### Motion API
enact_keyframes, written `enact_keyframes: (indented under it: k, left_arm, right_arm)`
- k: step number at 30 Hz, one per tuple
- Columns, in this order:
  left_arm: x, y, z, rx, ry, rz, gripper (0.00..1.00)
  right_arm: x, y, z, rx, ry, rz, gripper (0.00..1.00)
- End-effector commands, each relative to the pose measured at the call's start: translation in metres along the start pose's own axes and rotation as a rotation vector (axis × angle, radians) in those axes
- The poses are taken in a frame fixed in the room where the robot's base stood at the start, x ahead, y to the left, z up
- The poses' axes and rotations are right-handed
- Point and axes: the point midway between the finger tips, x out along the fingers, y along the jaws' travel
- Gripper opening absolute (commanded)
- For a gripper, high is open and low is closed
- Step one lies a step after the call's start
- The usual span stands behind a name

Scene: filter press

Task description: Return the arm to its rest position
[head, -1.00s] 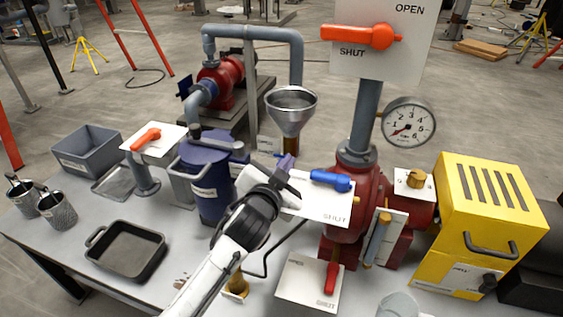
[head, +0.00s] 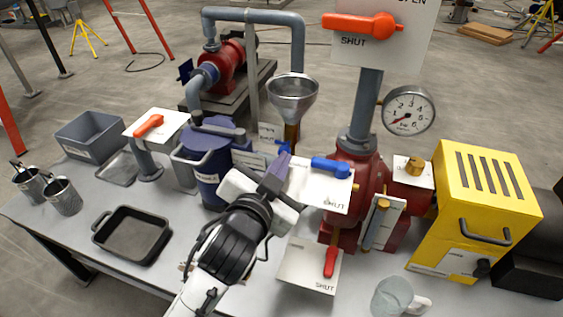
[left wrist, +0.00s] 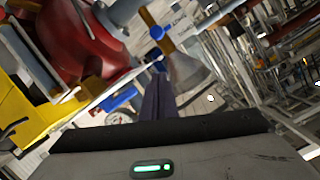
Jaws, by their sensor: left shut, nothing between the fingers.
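My left gripper (head: 275,172) is in the middle of the head view, above the bench and in front of the blue lidded vessel (head: 208,170). Its fingers are closed together with nothing between them. The blue-handled valve (head: 331,167) with its white SHUT plate is just right of the fingertips. In the left wrist view the closed fingers (left wrist: 158,98) point away, with the blue handle (left wrist: 116,99) beside them on the left. I cannot tell whether they touch it. My right gripper is not in view.
A steel funnel (head: 293,97) stands behind the gripper. The red pump housing (head: 358,195), pressure gauge (head: 408,111) and yellow box (head: 485,200) stand on the right. A black pan (head: 132,234), metal cups (head: 63,196) and a grey bin (head: 91,136) are left on the bench (head: 70,232).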

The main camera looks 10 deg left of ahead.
Motion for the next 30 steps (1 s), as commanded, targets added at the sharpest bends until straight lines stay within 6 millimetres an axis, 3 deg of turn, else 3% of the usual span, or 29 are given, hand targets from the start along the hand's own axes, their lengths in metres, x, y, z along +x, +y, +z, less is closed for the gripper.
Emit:
enact_keyframes:
  k: [8, 12, 14, 17, 21, 24, 27, 30]
  left_arm:
    - [0.000, 0.000, 0.000, 0.000, 0.001, 0.000, 0.00]
    - [-0.001, 0.009, 0.020, -0.017, -0.028, 0.026, 0.00]
    - [-0.004, 0.020, 0.044, -0.040, -0.062, 0.055, 0.00]
    - [-0.016, 0.046, 0.103, -0.102, -0.145, 0.122, 0.00]
    - [-0.055, 0.085, 0.197, -0.227, -0.284, 0.210, 0.00]
    - [-0.092, 0.105, 0.254, -0.319, -0.376, 0.246, 0.00]
    - [-0.128, 0.118, 0.299, -0.395, -0.453, 0.262, 0.00]
    - [-0.156, 0.125, 0.328, -0.448, -0.507, 0.266, 0.00]
  right_arm:
    - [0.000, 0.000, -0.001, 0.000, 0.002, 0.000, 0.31]
    - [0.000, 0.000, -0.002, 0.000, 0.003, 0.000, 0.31]
    - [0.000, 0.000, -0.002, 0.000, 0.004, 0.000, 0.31]
    - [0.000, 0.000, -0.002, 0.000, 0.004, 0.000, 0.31]
    - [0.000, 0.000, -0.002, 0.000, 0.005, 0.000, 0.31]
    - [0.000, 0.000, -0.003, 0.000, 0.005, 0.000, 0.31]
    - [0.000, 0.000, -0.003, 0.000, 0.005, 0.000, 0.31]
    - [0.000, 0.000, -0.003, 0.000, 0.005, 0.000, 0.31]
